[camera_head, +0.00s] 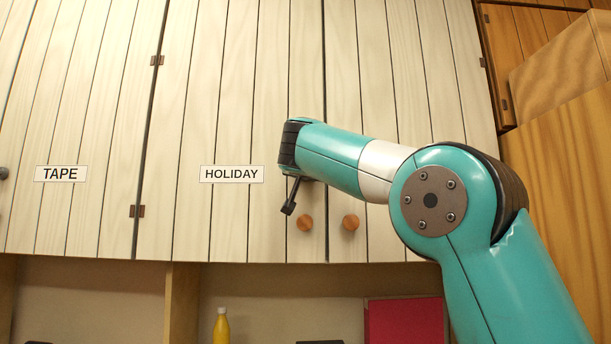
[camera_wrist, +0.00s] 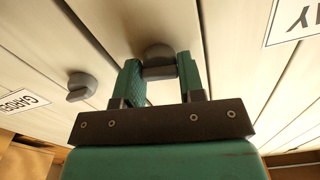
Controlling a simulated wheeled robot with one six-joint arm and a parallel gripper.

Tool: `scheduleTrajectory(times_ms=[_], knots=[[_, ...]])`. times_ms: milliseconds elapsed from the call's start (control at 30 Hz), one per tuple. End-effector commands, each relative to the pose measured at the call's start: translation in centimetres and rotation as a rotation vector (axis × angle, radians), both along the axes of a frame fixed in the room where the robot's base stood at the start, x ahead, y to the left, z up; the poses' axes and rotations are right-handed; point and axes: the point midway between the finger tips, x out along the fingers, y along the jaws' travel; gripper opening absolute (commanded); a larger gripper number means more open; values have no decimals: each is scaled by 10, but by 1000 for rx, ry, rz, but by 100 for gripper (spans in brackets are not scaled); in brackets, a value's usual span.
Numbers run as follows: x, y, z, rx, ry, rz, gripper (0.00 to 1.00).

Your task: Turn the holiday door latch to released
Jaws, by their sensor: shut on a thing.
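The holiday door (camera_head: 230,120) is pale planked wood with a HOLIDAY label (camera_head: 231,174). Part of that label, upside down, shows at the top right of the wrist view (camera_wrist: 292,18). In the wrist view a dark grey latch (camera_wrist: 158,56) sits on the planks between the two teal fingers of my gripper (camera_wrist: 159,72), which is shut on it. In the head view my arm hides the latch and the fingers. I cannot tell how far the latch is turned.
Two round wooden knobs (camera_head: 305,222) (camera_head: 350,222) are below my wrist. A TAPE door (camera_head: 75,110) is at left. In the wrist view another grey latch (camera_wrist: 82,87) and a partly readable label (camera_wrist: 20,101) are at left. A yellow bottle (camera_head: 221,326) and red box (camera_head: 403,320) stand below.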

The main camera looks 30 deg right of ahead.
Motion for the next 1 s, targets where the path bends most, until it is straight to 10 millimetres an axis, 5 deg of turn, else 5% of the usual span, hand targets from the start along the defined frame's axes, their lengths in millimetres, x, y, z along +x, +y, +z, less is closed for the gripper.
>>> scheduleTrajectory(times_ms=[1000], knots=[[-1,-1,-2,790,-536,-1,12]])
